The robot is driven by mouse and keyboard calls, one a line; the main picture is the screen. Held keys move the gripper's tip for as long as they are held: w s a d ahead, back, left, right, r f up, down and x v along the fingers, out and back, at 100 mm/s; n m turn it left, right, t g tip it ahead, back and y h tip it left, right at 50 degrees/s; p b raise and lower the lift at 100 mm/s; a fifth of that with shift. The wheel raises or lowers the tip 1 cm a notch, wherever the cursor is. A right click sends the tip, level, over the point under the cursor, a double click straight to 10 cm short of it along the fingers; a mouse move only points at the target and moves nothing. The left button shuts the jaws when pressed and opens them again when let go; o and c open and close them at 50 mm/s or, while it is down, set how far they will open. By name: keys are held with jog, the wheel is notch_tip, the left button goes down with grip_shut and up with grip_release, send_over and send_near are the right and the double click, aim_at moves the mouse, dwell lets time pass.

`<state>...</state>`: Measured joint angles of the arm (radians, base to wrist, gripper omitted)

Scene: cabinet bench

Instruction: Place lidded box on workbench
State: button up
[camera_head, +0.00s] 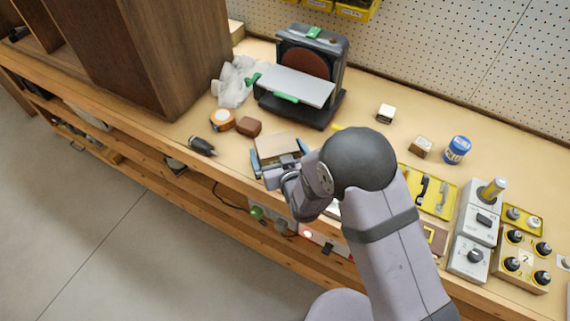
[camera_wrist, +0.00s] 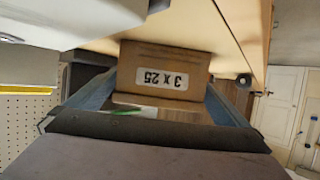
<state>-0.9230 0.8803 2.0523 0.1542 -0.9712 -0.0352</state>
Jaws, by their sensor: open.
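A tan cardboard box (camera_head: 277,145), which looks like the lidded box, is at the front part of the workbench (camera_head: 365,150). In the wrist view the box (camera_wrist: 165,60) shows a white label reading "3 x 25", upside down. My gripper (camera_head: 281,152) has its blue fingers on either side of the box. In the wrist view the gripper (camera_wrist: 158,98) is open around the box's near end. I cannot tell whether the fingers touch it. The box's underside is hidden, so its contact with the bench is unclear.
A disc sander (camera_head: 305,75) stands behind the box. A tape measure (camera_head: 222,121), a brown block (camera_head: 249,127) and a dark tool (camera_head: 202,146) lie left. A blue-lidded jar (camera_head: 457,149), yellow tray (camera_head: 432,192) and control boxes (camera_head: 478,225) are right. A wooden cabinet (camera_head: 150,55) stands far left.

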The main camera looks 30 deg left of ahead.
jog(key=b+v, duration=0.1)
jog(key=v, duration=1)
jog(key=shift+s+d+r+b, duration=0.1)
jog(key=shift+b, duration=0.25)
